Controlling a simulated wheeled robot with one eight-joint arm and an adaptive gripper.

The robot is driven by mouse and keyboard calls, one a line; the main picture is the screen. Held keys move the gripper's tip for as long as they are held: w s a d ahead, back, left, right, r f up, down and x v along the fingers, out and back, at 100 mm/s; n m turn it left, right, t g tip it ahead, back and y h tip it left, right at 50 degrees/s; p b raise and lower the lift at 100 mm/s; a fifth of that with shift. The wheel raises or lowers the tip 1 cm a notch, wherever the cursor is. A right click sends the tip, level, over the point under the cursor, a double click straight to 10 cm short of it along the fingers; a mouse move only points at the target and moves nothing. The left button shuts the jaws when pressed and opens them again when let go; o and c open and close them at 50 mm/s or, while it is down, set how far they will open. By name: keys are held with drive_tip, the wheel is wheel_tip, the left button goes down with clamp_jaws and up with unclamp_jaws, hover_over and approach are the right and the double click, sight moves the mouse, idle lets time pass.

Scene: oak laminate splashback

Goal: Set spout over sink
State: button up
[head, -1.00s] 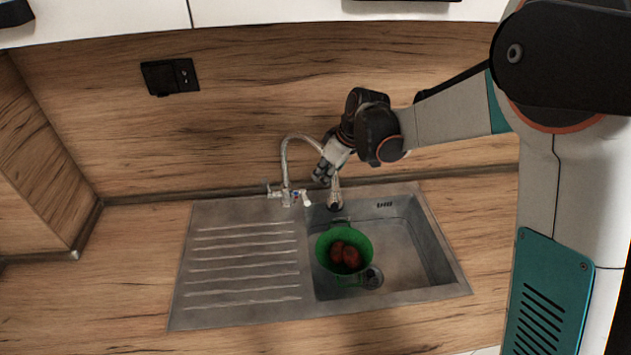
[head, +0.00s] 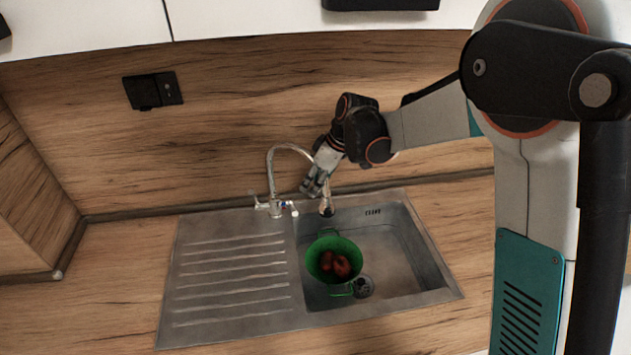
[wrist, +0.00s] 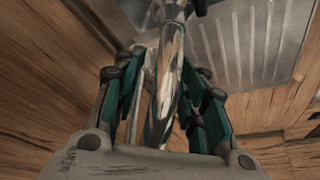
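The chrome faucet spout (head: 290,148) arches from its base behind the sink (head: 215,262) toward the right. Its flared end (head: 326,207) shows in front of the back edge of the bowl, near the bowl's left corner. My gripper (head: 311,190) is at the hanging part of the spout, above that end. In the wrist view the spout (wrist: 168,85) runs between the fingers of my gripper (wrist: 165,110). The fingers lean inward close on both sides of it and look shut on it; the contact itself is partly hidden.
A green colander (head: 318,272) with red round items (head: 341,266) stands in the bowl beside the drain (head: 364,286). The faucet handles (head: 276,208) are left of my gripper. The ribbed drainboard is clear. A socket (head: 153,90) is on the wooden splashback.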

drive_tip(key=v, duration=1.2)
drive_tip(key=s+d+f+m+t+h+b, duration=0.1)
drive_tip(key=s+d+f+m+b, duration=0.2)
drive_tip(key=s, duration=0.6)
drive_tip(key=s+d+f+m+t+h+b, duration=0.1)
drive_tip(key=s+d+f+m+b, duration=0.3)
drive_tip(key=s+d, duration=0.4)
drive_tip(key=s+d+f+m+t+h+b, duration=0.2)
drive_tip(key=s+d+f+m+t+b, duration=0.1)
drive_tip(key=s, duration=0.8)
drive_tip(key=d+m+b, duration=0.1)
drive_tip(key=d+m, duration=0.1)
drive_tip(key=d, duration=0.1)
drive_tip(key=shift+d+f+m+b, duration=0.2)
drive_tip(key=shift+f+m+b, duration=0.1)
drive_tip(key=shift+f, duration=0.1)
drive_tip(key=shift+c, duration=0.2)
idle(0.4)
